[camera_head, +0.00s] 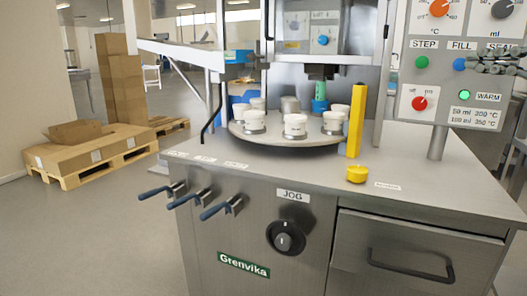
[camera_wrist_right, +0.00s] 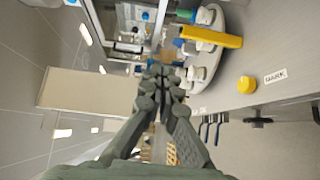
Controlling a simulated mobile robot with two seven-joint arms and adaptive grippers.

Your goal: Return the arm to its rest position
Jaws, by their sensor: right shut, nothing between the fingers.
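My right gripper (camera_head: 482,62) is at the upper right of the head view, in front of the control panel (camera_head: 408,58) near its SEAL label. In the wrist view the same gripper (camera_wrist_right: 163,76) has its dark grey-green fingers together with nothing between them. It is clear of the cups and the counter. My left gripper is in neither view.
White cups (camera_head: 294,125) stand on the round turntable (camera_head: 262,139) of the filling machine. A yellow post (camera_head: 357,120) and yellow button (camera_head: 356,174) are on the counter (camera_head: 430,170). Boxes (camera_head: 115,80) and a pallet (camera_head: 95,160) stand at left. Blue-handled levers (camera_head: 215,211) stick out in front.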

